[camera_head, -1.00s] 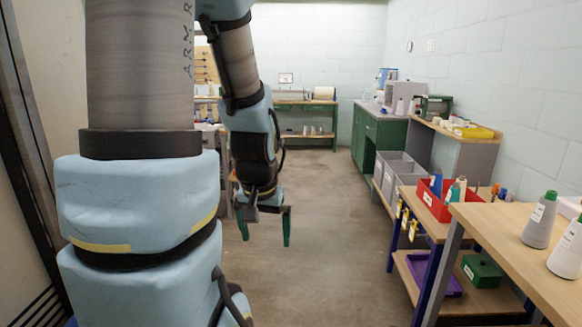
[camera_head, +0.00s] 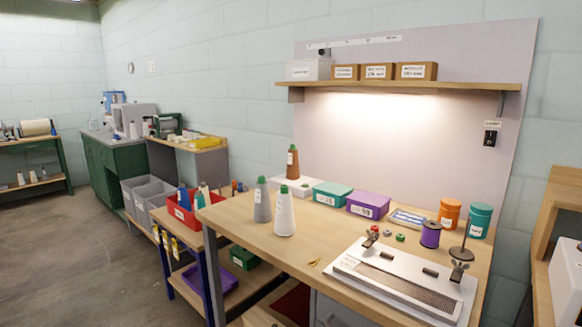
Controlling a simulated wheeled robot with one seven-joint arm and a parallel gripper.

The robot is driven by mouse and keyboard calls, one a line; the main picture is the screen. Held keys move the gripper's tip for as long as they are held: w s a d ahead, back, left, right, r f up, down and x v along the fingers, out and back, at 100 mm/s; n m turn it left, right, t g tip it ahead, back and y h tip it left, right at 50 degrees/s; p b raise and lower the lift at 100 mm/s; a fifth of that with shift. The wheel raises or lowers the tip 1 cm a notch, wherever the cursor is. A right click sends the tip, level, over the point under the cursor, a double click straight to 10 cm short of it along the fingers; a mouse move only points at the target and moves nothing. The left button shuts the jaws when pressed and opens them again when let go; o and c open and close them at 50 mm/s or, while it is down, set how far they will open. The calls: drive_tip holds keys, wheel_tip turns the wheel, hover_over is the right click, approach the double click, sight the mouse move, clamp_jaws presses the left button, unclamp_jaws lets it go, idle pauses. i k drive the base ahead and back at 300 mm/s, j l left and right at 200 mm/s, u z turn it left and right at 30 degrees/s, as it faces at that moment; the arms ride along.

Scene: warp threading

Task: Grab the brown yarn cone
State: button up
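The brown yarn cone (camera_head: 292,162) stands upright towards the back left of the wooden workbench (camera_head: 262,240). It has a green tip and a pale label, and its base is partly hidden behind a white box or pad (camera_head: 301,187). A grey cone (camera_head: 262,200) and a white cone (camera_head: 284,212), both with green tips, stand in front of it near the bench's left end. My gripper and arm are not in this view now.
A teal box (camera_head: 333,195), a purple box (camera_head: 368,205), a purple spool (camera_head: 431,235) and a metal fixture (camera_head: 402,284) occupy the bench's middle and right. A shelf (camera_head: 400,86) hangs above. A red bin (camera_head: 197,212) is left. Floor is clear at far left.

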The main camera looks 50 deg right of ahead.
sight(293, 173)
drive_tip(key=i+l+z, duration=0.35)
drive_tip(key=i, duration=0.15)
drive_tip(key=i+l+z, duration=0.2)
drive_tip(key=i+z, duration=0.15)
drive_tip(key=i, duration=0.15)
drive_tip(key=i+z, duration=0.4)
drive_tip(key=i, duration=0.15)
drive_tip(key=i+l, duration=0.15)
drive_tip(key=i, duration=0.1)
